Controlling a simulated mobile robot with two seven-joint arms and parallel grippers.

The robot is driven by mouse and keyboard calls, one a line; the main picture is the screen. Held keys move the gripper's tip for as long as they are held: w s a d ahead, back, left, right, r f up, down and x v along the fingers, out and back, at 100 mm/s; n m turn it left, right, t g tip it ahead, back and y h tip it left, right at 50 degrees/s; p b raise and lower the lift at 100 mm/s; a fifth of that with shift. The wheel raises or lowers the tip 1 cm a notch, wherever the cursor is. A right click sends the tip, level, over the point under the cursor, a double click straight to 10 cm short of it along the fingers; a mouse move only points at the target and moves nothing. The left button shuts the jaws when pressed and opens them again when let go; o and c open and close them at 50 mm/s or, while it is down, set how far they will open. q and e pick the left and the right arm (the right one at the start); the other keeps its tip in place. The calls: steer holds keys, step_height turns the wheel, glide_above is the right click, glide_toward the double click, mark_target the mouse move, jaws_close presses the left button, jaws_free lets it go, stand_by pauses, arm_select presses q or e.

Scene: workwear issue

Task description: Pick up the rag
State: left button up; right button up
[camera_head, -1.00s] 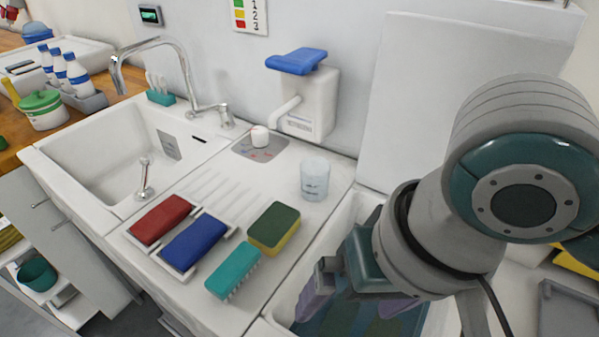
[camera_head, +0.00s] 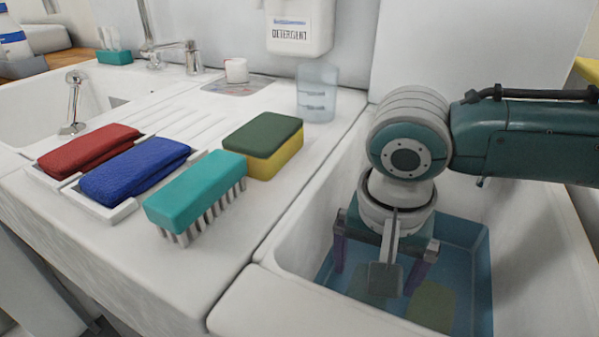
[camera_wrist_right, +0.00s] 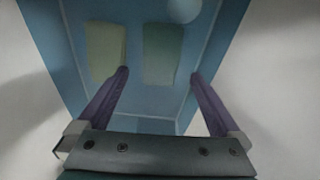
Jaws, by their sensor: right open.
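Two flat rectangular pieces lie in a blue tub (camera_head: 474,262): a yellow-green one (camera_head: 433,304) and a darker green one (camera_head: 363,296). In the right wrist view they lie side by side, yellow-green (camera_wrist_right: 105,48) at left and darker green (camera_wrist_right: 163,50) at right. I cannot tell which, if either, is a rag. My right gripper (camera_head: 375,281) is open over the tub, pointing down. In its wrist view the fingers (camera_wrist_right: 162,76) stand either side of the darker piece, nothing between them held. A folded red cloth (camera_head: 88,150) and a folded blue cloth (camera_head: 135,170) lie on white holders.
The tub sits in a white basin (camera_head: 310,232) with raised walls. On the counter to its left are a teal brush (camera_head: 195,190), a green-yellow sponge (camera_head: 265,146) and a clear cup (camera_head: 317,92). A detergent dispenser (camera_head: 299,28) hangs behind. A pale round thing (camera_wrist_right: 184,8) shows at the tub's far end.

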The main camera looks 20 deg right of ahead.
mark_target(367, 298)
steer(key=f+b, duration=0.1)
steer(key=f, duration=0.3)
steer(key=f+b, duration=0.1)
steer(key=f, duration=0.1)
steer(key=shift+w+d+b, duration=0.25)
steer(key=shift+w+b, duration=0.1)
steer(key=shift+r, duration=0.1)
steer(key=c, duration=1.3)
steer(key=shift+c, duration=0.2)
